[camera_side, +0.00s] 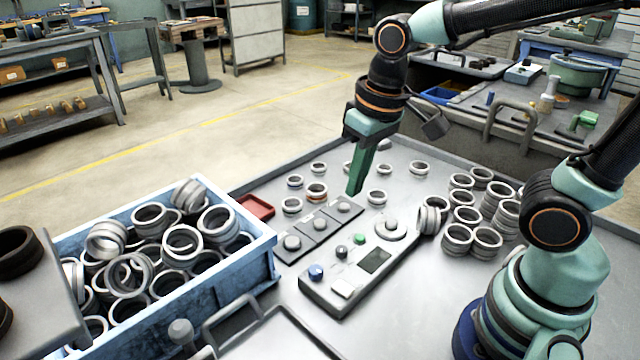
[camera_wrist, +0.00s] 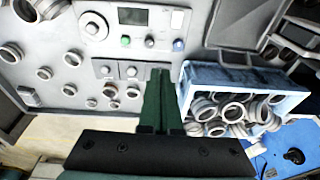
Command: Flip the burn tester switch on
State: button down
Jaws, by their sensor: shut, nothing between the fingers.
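The likely burn tester (camera_side: 352,270) is a grey box on the bench with a dark screen, blue knob (camera_side: 316,272), dark knob (camera_side: 341,252), green button (camera_side: 359,239) and white key (camera_side: 342,289). It also shows at the top of the wrist view. Several dark plates with round grey knobs (camera_side: 292,243) lie beside it. I cannot tell which control is the switch. My gripper (camera_side: 356,188) is shut and empty, pointing down above the bench behind the tester. In the wrist view its green fingers (camera_wrist: 159,85) cover part of the knob plates.
A blue crate (camera_side: 225,268) full of metal rings stands to the left. Loose rings (camera_side: 377,197) lie behind the tester, and stacked rings (camera_side: 457,239) stand to its right. A small red tray (camera_side: 255,207) is near the crate.

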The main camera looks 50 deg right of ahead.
jog(key=d+r+t, duration=0.3)
jog(key=d, duration=0.3)
jog(key=g+h, duration=0.1)
jog(key=g, duration=0.6)
send_near(348, 290)
jog(key=shift+t, duration=0.3)
jog(key=f, duration=0.4)
jog(key=s+f, duration=0.1)
jog(key=f, duration=0.1)
jog(key=shift+s+d+f, duration=0.1)
jog(key=shift+d+f, duration=0.1)
jog(key=shift+f, duration=0.2)
